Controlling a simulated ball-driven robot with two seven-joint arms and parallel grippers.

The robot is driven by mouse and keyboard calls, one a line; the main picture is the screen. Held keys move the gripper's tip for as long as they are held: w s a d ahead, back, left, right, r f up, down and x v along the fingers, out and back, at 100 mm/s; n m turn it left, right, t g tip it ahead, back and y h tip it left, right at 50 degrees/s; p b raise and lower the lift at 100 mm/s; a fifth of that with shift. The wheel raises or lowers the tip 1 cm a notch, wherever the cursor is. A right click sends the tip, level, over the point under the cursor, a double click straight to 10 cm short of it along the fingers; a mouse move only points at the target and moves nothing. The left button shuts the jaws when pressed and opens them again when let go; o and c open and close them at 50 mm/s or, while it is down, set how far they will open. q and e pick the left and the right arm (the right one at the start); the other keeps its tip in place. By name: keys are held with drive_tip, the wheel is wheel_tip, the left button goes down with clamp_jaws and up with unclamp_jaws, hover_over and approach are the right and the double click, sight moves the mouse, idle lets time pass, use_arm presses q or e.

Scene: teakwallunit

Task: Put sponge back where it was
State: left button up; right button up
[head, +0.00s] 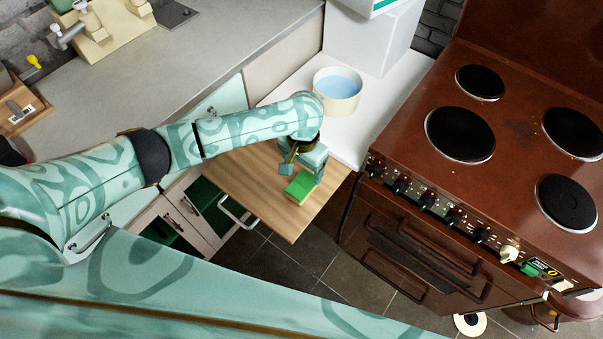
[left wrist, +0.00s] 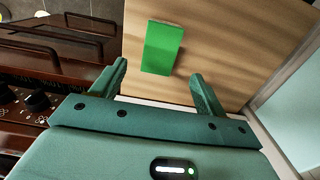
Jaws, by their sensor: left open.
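A green sponge (head: 299,187) lies on a pulled-out wooden board (head: 250,190) in the head view, near the board's right part. In the left wrist view the sponge (left wrist: 162,47) shows as a green block on the wood (left wrist: 220,40), just beyond and between the fingers. My left gripper (head: 304,172) is at the sponge in the head view, its fingers spread. In the wrist view the left gripper (left wrist: 160,85) is open, with nothing between its fingertips. My right gripper is not in view.
A brown stove (head: 480,150) with several burners stands right of the board. A cream bowl with blue contents (head: 337,90) sits on the white counter (head: 370,110) behind. A cabinet with green inside (head: 210,205) stands open below left. The tiled floor (head: 290,260) is clear.

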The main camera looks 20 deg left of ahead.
use_arm(q)
wheel_tip(320, 180, up, 3)
drive_tip(key=shift+f+p, duration=0.1)
drive_tip(key=shift+p, duration=0.3)
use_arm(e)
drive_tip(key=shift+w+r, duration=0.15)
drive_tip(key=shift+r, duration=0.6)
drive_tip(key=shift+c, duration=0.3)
